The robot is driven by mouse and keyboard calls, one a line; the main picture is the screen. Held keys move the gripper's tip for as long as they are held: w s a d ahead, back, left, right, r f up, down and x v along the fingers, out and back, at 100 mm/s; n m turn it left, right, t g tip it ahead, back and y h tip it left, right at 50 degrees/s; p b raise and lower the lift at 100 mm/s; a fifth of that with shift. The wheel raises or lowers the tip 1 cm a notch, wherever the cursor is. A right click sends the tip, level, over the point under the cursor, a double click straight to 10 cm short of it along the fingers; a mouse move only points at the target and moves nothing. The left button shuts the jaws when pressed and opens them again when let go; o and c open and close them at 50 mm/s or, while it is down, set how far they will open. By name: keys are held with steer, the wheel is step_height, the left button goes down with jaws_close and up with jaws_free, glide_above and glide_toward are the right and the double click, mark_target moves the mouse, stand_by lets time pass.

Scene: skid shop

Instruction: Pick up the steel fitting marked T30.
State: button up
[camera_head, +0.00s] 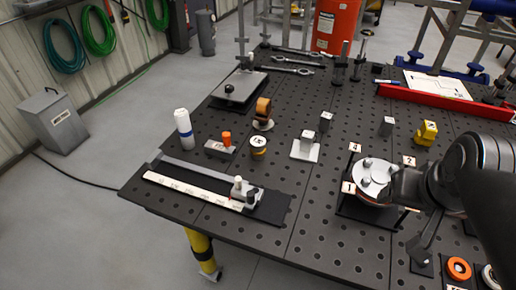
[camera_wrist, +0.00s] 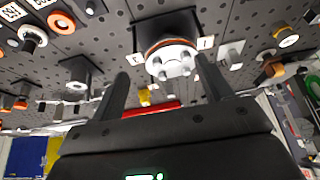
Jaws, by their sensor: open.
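No marking T30 can be read in either view, so I cannot tell which part is the named fitting. In the wrist view a pale steel flanged part (camera_wrist: 33,36) lies at the upper left, near white tags (camera_wrist: 12,13) with blurred print. Another round steel part (camera_wrist: 76,86) sits on a dark block to the left. A round steel-topped stand (camera_wrist: 171,58) with several knobs is ahead, between and beyond my fingers; it also shows in the head view (camera_head: 371,170). My gripper (camera_wrist: 164,82) is open and empty. In the head view my gripper (camera_head: 392,184) is beside this stand, its fingers partly hidden.
The dark perforated table (camera_head: 300,225) holds several small blocks and gauges. An orange ring (camera_head: 458,268) lies at the front right. A red tray (camera_head: 445,100) and a yellow block (camera_head: 426,133) stand behind my arm. The table's front middle is clear.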

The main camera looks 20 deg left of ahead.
steer(key=w+a+r+n+g, duration=0.1)
steer(key=w+a+r+g, duration=0.15)
steer(key=w+a, duration=0.8)
steer(key=n+g, duration=0.2)
steer(key=g, duration=0.1)
glide_above(258, 141)
step_height(258, 141, down, 11)
steer(key=shift+w+a+f, duration=0.15)
steer(key=shift+f, duration=0.05)
steer(key=f, duration=0.5)
steer(key=shift+a+f, duration=0.15)
steer(key=shift+a, duration=0.15)
steer(key=shift+d+f, duration=0.25)
steer(key=shift+f, duration=1.25)
steer(key=shift+d+f, duration=0.2)
steer(key=shift+f, duration=1.25)
steer(key=shift+c, duration=0.3)
steer(key=c, duration=1.1)
